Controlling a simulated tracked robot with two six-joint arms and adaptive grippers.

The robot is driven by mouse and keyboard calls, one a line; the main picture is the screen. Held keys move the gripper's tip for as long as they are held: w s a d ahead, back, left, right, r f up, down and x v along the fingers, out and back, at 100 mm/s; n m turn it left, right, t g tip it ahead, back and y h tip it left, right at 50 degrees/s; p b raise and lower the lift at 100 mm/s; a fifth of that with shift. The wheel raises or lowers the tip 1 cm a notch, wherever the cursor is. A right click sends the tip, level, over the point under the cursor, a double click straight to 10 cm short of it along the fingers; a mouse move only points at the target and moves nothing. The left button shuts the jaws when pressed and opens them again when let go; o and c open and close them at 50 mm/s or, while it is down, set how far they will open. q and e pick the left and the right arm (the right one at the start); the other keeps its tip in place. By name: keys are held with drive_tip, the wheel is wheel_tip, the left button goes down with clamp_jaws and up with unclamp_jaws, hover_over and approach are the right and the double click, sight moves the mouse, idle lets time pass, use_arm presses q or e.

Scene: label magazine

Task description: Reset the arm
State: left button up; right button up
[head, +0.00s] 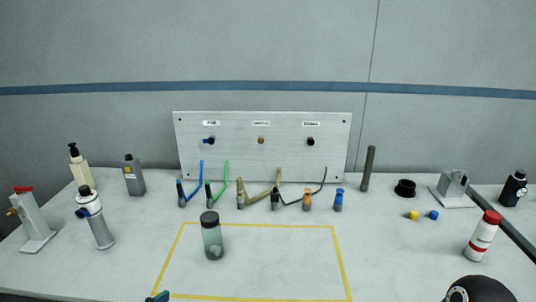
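Only a small dark and teal tip (158,297) shows at the bottom edge, left of centre. It may be part of my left gripper, but too little shows to tell whether it is open or shut. A black rounded part (478,290) at the bottom right looks like a link of my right arm. No fingers of my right gripper show. A dark-capped, grey-green translucent jar (212,238) stands upright inside the yellow outlined area (285,226) on the table. No gripper is seen touching it.
A grey panel (262,155) with three labelled ports stands at the back. Several small connectors with coloured hoses line its foot. Bottles and a red-topped device (30,220) stand left. A red-capped white bottle (482,237) and black ring (405,188) are right. The outlined area is clear right of the jar.

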use_arm(q)
drive_tip(key=s+d+f+n+g+p, duration=0.1)
drive_tip(key=s+d+f+n+g, duration=0.15)
drive_tip(key=f, duration=0.65)
drive_tip(key=s+d+f+n+g+p, duration=0.1)
drive_tip(key=s+d+f+g, duration=0.25)
drive_tip(key=f, duration=0.55)
drive_tip(key=s+f+n+g+y, duration=0.2)
drive_tip(key=s+f+g, duration=0.3)
drive_tip(key=s+f, duration=0.4)
drive_tip(key=shift+s+d+f+n, duration=0.2)
drive_tip(key=shift+d+n, duration=0.25)
drive_tip(key=shift+n, duration=0.4)
